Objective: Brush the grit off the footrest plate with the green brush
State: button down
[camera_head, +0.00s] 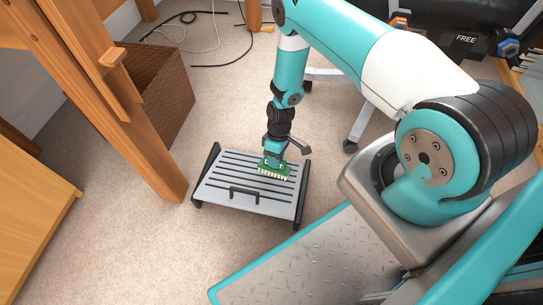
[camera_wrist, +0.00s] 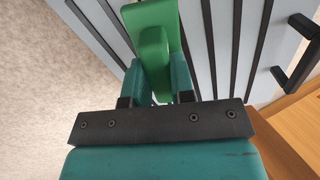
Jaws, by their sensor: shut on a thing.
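The footrest plate (camera_head: 235,192) is a grey, slightly tilted board with dark strips and a black handle, held between black side frames on the carpet. My gripper (camera_head: 273,158) is over its far right part, pointing down. It is shut on the green brush (camera_head: 281,168), whose pale bristles face the plate and look to be at or just above its surface. In the wrist view my gripper (camera_wrist: 160,85) has its two fingers on either side of the green brush (camera_wrist: 153,40), with the grey plate (camera_wrist: 233,40) and its dark strips beyond. I cannot make out any grit.
A wooden desk leg (camera_head: 125,120) stands left of the footrest, with a brown woven basket (camera_head: 160,90) behind it. A chair base (camera_head: 362,122) is at the upper right. Cables (camera_head: 190,40) lie on the carpet at the back. Carpet in front of the footrest is clear.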

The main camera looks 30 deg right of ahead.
aim_at(263, 163)
jog(key=shift+w, duration=0.1)
jog(key=shift+w+a+b, duration=0.4)
jog(key=shift+w, duration=0.05)
jog(key=shift+w+a+b, duration=0.5)
jog(key=shift+w+a, duration=0.5)
jog(key=shift+a, duration=0.05)
jog(key=shift+w+a+f+b, duration=0.25)
jog(key=shift+w+a+b, duration=0.6)
jog(key=shift+w+a, duration=0.35)
jog(key=shift+w+a+r+b, duration=0.15)
jog(key=shift+w+a+b, duration=1)
jog(key=shift+w+a, duration=0.5)
jog(key=shift+r, duration=0.1)
jog(key=p+v, duration=0.5)
jog(key=v, duration=0.3)
